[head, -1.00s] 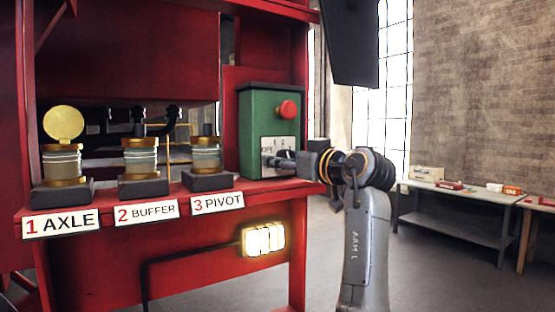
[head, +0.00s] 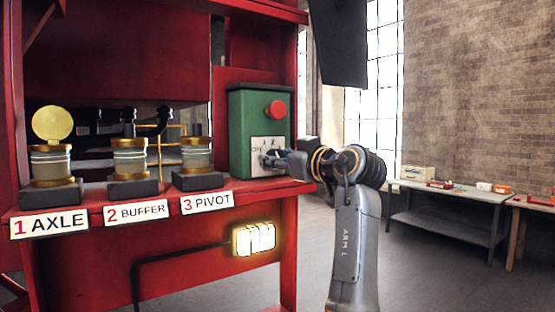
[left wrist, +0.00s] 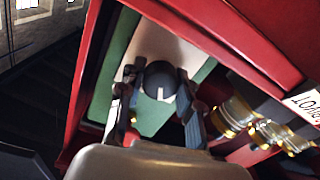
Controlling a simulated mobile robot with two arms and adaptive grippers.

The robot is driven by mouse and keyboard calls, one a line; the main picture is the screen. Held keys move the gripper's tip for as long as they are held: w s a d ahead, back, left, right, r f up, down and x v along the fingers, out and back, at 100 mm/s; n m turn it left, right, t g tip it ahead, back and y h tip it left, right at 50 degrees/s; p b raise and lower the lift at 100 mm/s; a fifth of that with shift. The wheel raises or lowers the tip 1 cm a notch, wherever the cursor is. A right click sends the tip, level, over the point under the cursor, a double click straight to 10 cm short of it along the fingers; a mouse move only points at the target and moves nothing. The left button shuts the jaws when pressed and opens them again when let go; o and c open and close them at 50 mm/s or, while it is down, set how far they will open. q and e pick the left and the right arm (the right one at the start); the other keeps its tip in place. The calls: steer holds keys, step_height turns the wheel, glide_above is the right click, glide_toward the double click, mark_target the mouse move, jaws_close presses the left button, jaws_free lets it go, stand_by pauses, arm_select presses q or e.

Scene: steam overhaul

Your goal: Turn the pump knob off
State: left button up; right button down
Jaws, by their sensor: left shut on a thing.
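The green pump box (head: 237,120) stands on the red shelf, with a red button (head: 275,110) near its top and a white plate (head: 258,146) marked OFF at the left below it. My left gripper (head: 272,158) reaches in from the right at the plate and hides most of the knob in the head view. In the left wrist view the dark round knob (left wrist: 160,78) with a pale pointer mark sits between the two fingers of my left gripper (left wrist: 160,92), which is shut on it. My right gripper is not in view.
Three glass-sided cups stand left of the box: AXLE (head: 54,165) with a raised brass lid, BUFFER (head: 130,160) and PIVOT (head: 196,157). A lit lamp (head: 254,239) hangs below the shelf. A grey workbench (head: 450,205) stands at the back right, with open floor before it.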

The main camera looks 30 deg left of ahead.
arm_select(q)
steer(key=shift+n, duration=0.8)
steer(key=shift+n+b, duration=0.3)
steer(key=shift+n, duration=2.1)
steer(key=o, duration=1.1)
steer(key=shift+c, duration=0.2)
steer(key=shift+o, duration=0.5)
steer(key=shift+a, duration=0.15)
